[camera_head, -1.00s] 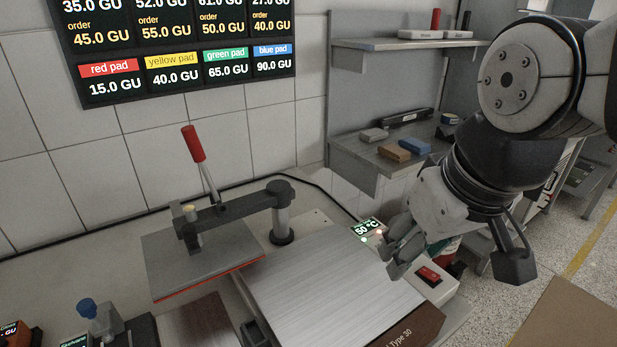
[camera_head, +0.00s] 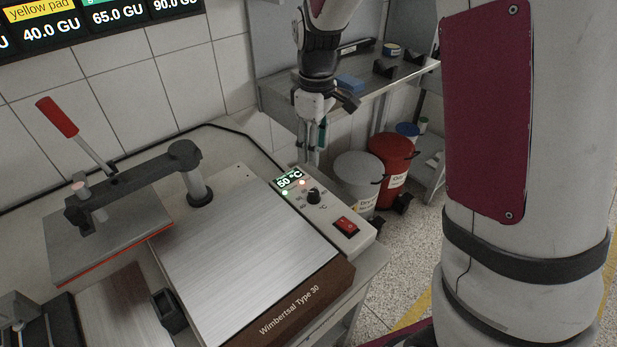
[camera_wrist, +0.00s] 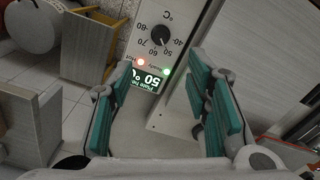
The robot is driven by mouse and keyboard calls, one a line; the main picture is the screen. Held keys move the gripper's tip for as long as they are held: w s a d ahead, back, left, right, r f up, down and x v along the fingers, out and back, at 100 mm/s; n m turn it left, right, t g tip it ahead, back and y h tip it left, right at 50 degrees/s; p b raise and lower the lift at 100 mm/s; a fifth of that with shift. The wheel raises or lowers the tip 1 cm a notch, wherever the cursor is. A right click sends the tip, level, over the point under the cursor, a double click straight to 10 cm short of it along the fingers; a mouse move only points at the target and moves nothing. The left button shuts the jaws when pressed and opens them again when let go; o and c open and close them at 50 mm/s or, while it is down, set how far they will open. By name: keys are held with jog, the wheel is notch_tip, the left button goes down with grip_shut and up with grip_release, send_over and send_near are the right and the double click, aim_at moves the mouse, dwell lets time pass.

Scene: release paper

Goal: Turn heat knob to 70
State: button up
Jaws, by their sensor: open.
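The heat knob (camera_head: 313,196) is a small black dial on the white control panel of the heat press. It also shows in the wrist view (camera_wrist: 160,36), with a printed scale in °C around it; 40, 50, 60, 70 and 80 are legible. The display (camera_head: 289,179) reads 50 °C and appears upside down in the wrist view (camera_wrist: 148,80). My gripper (camera_head: 312,140) hangs behind the panel, above and apart from the knob. In the wrist view its teal-padded fingers (camera_wrist: 165,108) are spread wide with nothing between them.
A red rocker switch (camera_head: 346,225) sits on the panel near the knob. The press arm with a red-tipped lever (camera_head: 58,118) is swung left of the bare metal plate (camera_head: 240,255). A shelf (camera_head: 375,80) stands behind my gripper. Red (camera_head: 391,165) and grey bins (camera_head: 357,180) stand right.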

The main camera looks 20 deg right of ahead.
aim_at(314, 192)
notch_tip(314, 192, down, 14)
jog(key=shift+r+p, duration=0.2)
jog(key=shift+p, duration=0.3)
grip_shut()
